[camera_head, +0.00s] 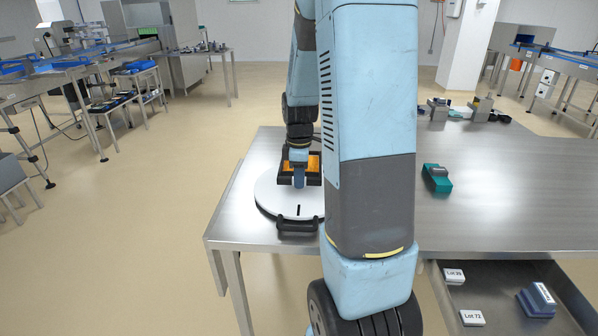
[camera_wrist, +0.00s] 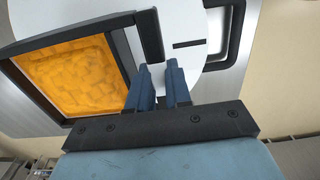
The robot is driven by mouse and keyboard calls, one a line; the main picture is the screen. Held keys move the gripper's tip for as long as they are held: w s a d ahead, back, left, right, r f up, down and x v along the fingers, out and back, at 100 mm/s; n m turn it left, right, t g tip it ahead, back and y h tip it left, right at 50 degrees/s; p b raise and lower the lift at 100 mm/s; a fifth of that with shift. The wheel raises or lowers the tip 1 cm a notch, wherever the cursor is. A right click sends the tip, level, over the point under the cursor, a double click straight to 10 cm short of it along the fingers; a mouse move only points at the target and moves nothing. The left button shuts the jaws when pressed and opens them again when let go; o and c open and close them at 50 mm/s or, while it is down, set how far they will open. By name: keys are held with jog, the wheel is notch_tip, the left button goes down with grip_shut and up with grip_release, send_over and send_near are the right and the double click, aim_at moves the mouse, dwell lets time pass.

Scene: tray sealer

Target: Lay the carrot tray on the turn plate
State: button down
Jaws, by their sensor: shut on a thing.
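The carrot tray (camera_head: 315,181) is a black-rimmed tray with orange contents. In the wrist view its frame (camera_wrist: 118,42) fills the left side. My gripper (camera_head: 299,180) is over the tray's near side in the head view. In the wrist view my gripper's two blue fingers (camera_wrist: 161,75) are shut on the tray's black edge. The turn plate (camera_head: 268,197) is a white disc with a black slot mark and a black handle (camera_head: 297,224) at its near edge. The tray is over the plate; I cannot tell whether it touches. My arm hides the plate's right part.
The plate is on a steel table (camera_head: 500,190), near its left end. A teal device (camera_head: 437,178) lies to the right. An open drawer (camera_head: 500,298) holds labelled blocks. Small devices (camera_head: 470,110) stand at the table's back. The table between is clear.

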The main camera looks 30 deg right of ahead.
jog(key=shift+f, duration=1.85)
jog(key=shift+r, duration=0.1)
jog(key=c, duration=1)
grip_release()
jog(key=c, duration=0.3)
jog(key=shift+r, duration=3.5)
